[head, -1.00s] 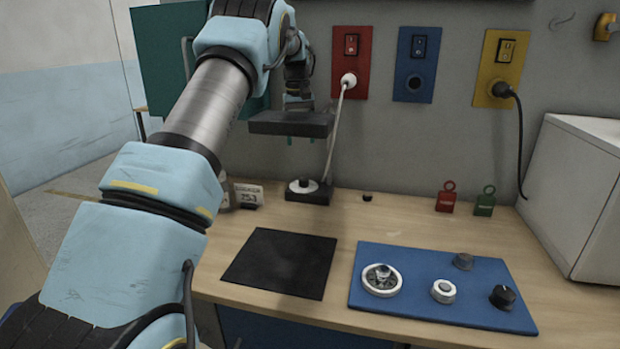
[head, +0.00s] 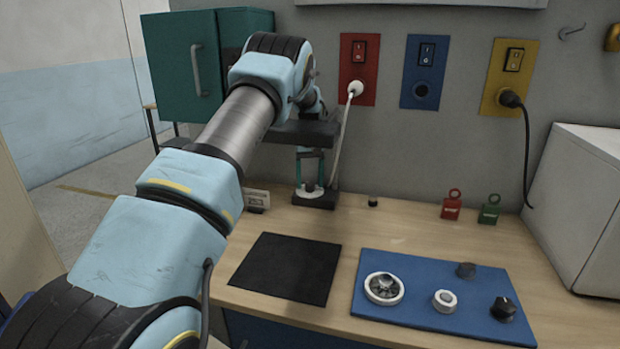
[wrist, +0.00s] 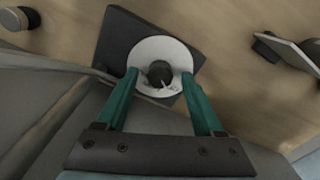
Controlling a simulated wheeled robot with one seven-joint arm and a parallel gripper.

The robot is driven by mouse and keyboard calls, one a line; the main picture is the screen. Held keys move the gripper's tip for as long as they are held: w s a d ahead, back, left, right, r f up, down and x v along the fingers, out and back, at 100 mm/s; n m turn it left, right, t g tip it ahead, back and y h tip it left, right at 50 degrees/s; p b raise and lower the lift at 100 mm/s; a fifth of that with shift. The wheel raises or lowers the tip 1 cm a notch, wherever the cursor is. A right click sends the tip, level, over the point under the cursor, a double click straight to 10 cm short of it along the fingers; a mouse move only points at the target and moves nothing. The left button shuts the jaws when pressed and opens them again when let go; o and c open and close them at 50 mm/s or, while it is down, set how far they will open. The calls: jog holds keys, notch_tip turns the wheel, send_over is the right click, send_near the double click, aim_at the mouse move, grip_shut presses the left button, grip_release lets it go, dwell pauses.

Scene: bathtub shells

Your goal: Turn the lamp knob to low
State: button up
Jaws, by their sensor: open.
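A dark knob (wrist: 158,75) stands in the middle of a white disc (wrist: 158,49) on a dark square base (wrist: 118,32). In the head view the white disc (head: 311,193) and base (head: 326,201) sit at the back of the bench, under my arm. A white cable rises from there to the red wall plate. My gripper (wrist: 160,77) is open, with one teal finger on each side of the knob. Its tips are close over the disc; whether they touch it I cannot tell. My gripper also shows in the head view (head: 310,183), pointing down.
A blue panel (head: 410,318) with several knobs lies at front right. A black mat (head: 284,268) lies left of it. A small sign (head: 256,199) stands left of the base, a small dark knob (head: 373,202) right. The red (head: 452,206) and green (head: 489,210) tags stand farther right.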

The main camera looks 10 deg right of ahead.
grip_shut()
dwell(0.6)
